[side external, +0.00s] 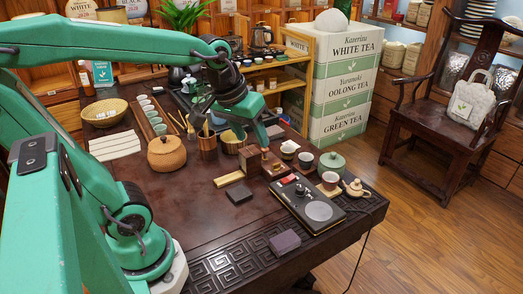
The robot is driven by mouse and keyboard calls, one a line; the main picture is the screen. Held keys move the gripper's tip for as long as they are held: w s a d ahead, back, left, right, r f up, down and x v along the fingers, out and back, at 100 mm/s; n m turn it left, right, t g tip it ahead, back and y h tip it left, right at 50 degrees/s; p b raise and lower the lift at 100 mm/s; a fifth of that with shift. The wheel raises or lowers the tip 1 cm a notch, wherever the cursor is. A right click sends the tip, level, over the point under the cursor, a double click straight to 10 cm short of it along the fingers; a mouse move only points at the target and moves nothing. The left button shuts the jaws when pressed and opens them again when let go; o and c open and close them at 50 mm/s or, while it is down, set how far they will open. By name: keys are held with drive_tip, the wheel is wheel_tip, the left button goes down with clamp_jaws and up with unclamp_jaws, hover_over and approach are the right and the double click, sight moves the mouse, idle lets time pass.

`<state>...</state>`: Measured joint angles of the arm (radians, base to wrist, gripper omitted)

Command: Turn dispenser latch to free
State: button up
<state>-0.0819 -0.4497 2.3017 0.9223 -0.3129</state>
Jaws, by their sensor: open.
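A small reddish-brown wooden box (274,169) stands on the dark table, right of the middle, with a small block at its top left; it looks like the dispenser. I cannot make out its latch or which way that is turned. My gripper (264,146) reaches down from my green arm and its tip is just above the box. The jaws are open, though the fingers are small here and partly merge with the box. I cannot tell whether they touch it. No object shows between them.
A black tea stove (318,210), a green lidded pot (331,162) and small cups stand right of the box. A yellow block (229,179) and dark slab (239,194) lie left, a brown block (285,242) in front. A wooden jar (166,153) stands further left. The front-left tabletop is clear.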

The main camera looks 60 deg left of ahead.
drive_tip(key=w+a+f+n+g, duration=0.2)
drive_tip(key=w+a+f+n, duration=0.2)
drive_tip(key=w+a+n, duration=0.45)
drive_tip(key=n+g, duration=0.2)
drive_tip(key=n, duration=0.3)
hover_over(276, 164)
wheel_tip(276, 164, down, 9)
drive_tip(key=shift+f, duration=0.1)
drive_tip(key=shift+w+a+f, duration=0.1)
drive_tip(key=shift+f, duration=0.05)
drive_tip(key=shift+f, duration=3.9)
drive_tip(key=c, duration=1)
